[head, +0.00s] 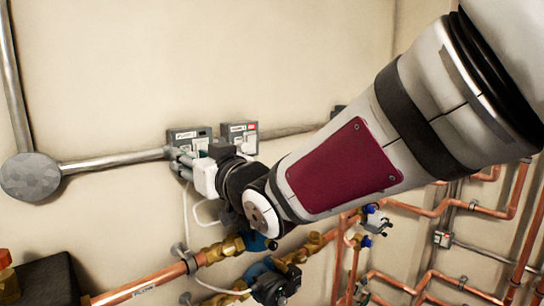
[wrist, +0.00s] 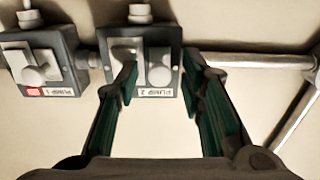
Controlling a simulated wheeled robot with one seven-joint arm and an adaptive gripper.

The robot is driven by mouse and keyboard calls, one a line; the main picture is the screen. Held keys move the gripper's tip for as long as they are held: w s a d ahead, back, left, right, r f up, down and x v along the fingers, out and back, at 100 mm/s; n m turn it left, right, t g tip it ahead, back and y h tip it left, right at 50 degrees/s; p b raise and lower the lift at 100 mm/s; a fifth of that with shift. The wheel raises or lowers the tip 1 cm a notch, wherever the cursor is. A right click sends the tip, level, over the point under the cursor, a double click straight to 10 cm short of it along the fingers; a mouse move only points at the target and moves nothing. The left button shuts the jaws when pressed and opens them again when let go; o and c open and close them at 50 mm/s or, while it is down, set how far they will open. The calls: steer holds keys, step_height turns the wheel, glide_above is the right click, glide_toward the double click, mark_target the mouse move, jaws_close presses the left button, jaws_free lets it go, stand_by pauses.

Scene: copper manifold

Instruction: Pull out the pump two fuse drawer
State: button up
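The pump two box (wrist: 136,94) is a grey wall box with a "PUMP 2" label, in the middle of the wrist view. On its face are a pale plate with a raised piece (wrist: 124,50) and a pale rounded knob-like piece (wrist: 159,75). I cannot tell for certain which is the fuse drawer. In the head view the box (head: 184,134) is the left one of two, partly hidden by my gripper (head: 180,163). My gripper (wrist: 160,68) is open, its fingers apart with the rounded piece between them in the picture. Contact is not visible.
The pump one box (wrist: 68,50), with a pale lever and red mark, stands close beside; it is right in the head view (head: 240,128). A grey conduit (head: 110,162) runs to a round junction box (head: 30,177). Copper pipes (head: 150,286) and valves lie below.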

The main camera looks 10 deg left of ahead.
jaws_close()
steer(key=shift+b+v, duration=0.35)
steer(key=shift+v, duration=1.2)
steer(key=shift+o, duration=1.4)
jaws_free()
steer(key=shift+s+d, duration=0.1)
steer(key=v, duration=1.2)
